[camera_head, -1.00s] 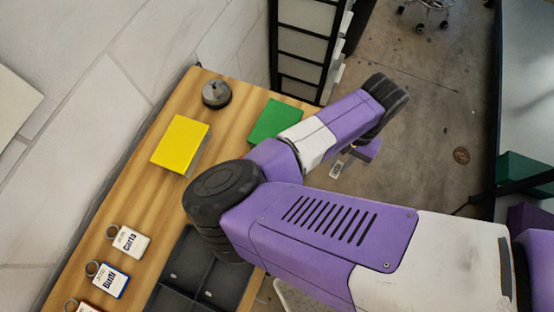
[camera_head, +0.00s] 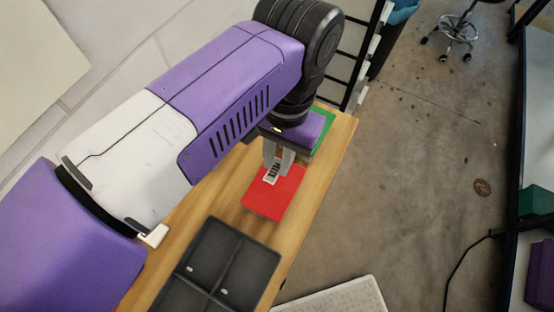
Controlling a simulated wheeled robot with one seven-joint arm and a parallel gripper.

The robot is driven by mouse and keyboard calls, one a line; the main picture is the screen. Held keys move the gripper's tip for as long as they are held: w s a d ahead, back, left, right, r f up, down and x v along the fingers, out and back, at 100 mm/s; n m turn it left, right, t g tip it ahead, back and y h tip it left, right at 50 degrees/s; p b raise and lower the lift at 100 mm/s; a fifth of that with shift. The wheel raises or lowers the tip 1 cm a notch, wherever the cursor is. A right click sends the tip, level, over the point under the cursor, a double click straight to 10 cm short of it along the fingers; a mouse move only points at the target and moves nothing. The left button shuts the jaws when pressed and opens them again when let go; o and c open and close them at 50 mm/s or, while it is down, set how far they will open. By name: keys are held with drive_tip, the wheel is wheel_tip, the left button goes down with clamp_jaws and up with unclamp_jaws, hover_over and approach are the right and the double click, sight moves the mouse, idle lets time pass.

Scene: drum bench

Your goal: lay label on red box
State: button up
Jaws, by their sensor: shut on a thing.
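The red box (camera_head: 282,196) stands on the wooden bench beside the green box. My gripper (camera_head: 275,170) points down over the far left part of the red box. It is shut on a small white label (camera_head: 268,179) with dark print. The label is over the red top near its left edge. I cannot tell whether the label touches the box. The fingers hide part of the label and the far left corner of the box.
The green box (camera_head: 326,127) is just beyond the red box, partly behind my gripper. A dark divided tray (camera_head: 236,256) lies in front. The wooden bench (camera_head: 318,190) ends close to the right of the red box, with open floor beyond. My arm hides the bench's left side.

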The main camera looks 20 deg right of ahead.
sight(276, 182)
drive_tip(key=shift+f+b, duration=0.6)
drive_tip(key=shift+f, duration=2.7)
drive_tip(key=o, duration=0.8)
drive_tip(key=shift+o, duration=0.2)
